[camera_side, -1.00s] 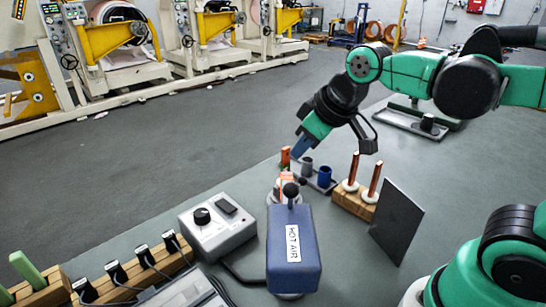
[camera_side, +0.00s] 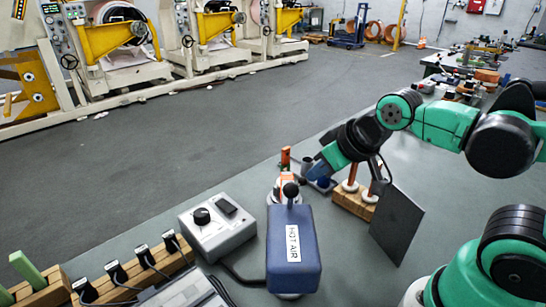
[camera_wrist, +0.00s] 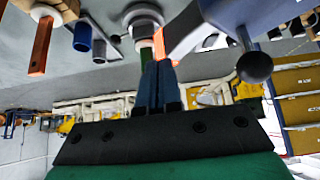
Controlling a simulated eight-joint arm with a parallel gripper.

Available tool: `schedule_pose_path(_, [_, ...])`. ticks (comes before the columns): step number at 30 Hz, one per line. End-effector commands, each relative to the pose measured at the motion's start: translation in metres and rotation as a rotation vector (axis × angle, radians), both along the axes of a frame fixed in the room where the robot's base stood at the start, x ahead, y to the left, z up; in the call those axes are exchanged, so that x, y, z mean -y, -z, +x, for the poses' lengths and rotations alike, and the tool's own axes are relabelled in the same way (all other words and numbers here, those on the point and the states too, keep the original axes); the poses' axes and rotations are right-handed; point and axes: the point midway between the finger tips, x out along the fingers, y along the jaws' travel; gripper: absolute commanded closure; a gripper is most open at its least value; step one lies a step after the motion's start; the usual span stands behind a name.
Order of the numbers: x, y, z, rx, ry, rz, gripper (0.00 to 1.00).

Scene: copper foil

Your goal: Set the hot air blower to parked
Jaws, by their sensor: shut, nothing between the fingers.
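The hot air blower is a blue box (camera_side: 293,250) labelled HOT AIR, at the lower middle of the side view. A black ball knob (camera_side: 290,190) stands at its far end, beside an orange nozzle (camera_side: 283,178).
A grey control box (camera_side: 217,227) with a dial stands left of the blower. Right of my gripper are a wooden block (camera_side: 352,203) with copper rods and an upright dark panel (camera_side: 397,222). A wooden rack (camera_side: 130,270) with black clips is at lower left.

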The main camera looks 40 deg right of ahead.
Motion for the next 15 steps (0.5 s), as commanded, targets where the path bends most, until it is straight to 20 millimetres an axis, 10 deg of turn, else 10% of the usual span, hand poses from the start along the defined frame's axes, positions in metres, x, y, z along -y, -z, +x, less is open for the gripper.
schedule_pose_path(7, [0.000, 0.000, 0.000, 0.000, 0.000, 0.000, 0.97])
schedule_pose_path(13, [0.000, -0.013, 0.000, 0.000, -0.001, -0.001, 0.40])
schedule_pose_path(15, [0.000, -0.028, 0.000, 0.000, -0.001, -0.001, 0.38])
